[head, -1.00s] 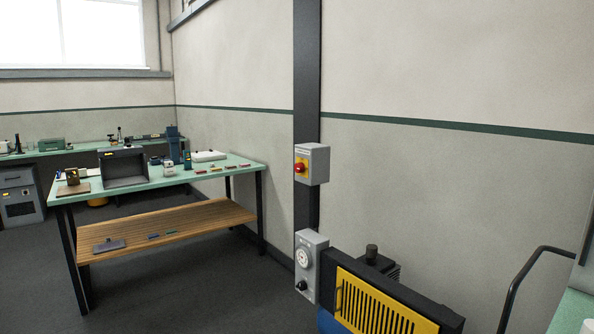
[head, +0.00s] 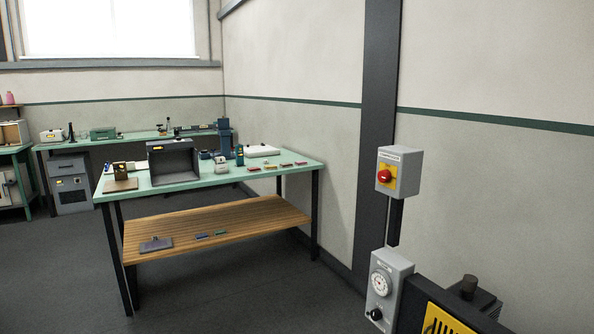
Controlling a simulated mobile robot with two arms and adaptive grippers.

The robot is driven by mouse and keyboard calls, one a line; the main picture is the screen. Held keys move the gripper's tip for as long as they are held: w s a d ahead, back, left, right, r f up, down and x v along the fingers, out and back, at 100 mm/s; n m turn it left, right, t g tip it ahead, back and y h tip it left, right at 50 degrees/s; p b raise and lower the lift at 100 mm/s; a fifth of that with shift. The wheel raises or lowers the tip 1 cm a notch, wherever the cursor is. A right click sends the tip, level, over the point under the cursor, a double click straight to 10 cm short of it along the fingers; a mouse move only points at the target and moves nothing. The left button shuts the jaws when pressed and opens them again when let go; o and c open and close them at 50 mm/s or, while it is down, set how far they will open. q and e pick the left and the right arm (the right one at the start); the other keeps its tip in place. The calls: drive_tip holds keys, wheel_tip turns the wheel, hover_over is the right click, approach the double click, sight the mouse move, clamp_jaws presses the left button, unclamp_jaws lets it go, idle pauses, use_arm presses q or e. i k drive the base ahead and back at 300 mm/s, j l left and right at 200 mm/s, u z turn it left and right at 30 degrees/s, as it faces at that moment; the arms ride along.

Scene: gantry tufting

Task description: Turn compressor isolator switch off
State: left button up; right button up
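The isolator switch is a grey box (head: 400,172) fixed on the dark vertical post (head: 377,120) right of the middle of the head view. Its front has a yellow plate with a red rotary knob (head: 384,176). The compressor (head: 462,312), with a yellow slotted panel, is partly cut off at the bottom right. Neither of my grippers shows in the head view.
A grey box with a round dial (head: 383,283) is below the switch. A green-topped workbench (head: 215,183) with a wooden lower shelf (head: 215,232) stands left of the post. Dark floor (head: 60,280) is open at the lower left. More benches line the back wall.

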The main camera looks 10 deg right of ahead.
sight(384, 176)
drive_tip(key=i+j+u, duration=0.15)
drive_tip(key=i, duration=0.65)
drive_tip(key=i+j+u, duration=0.1)
drive_tip(key=i, duration=0.7)
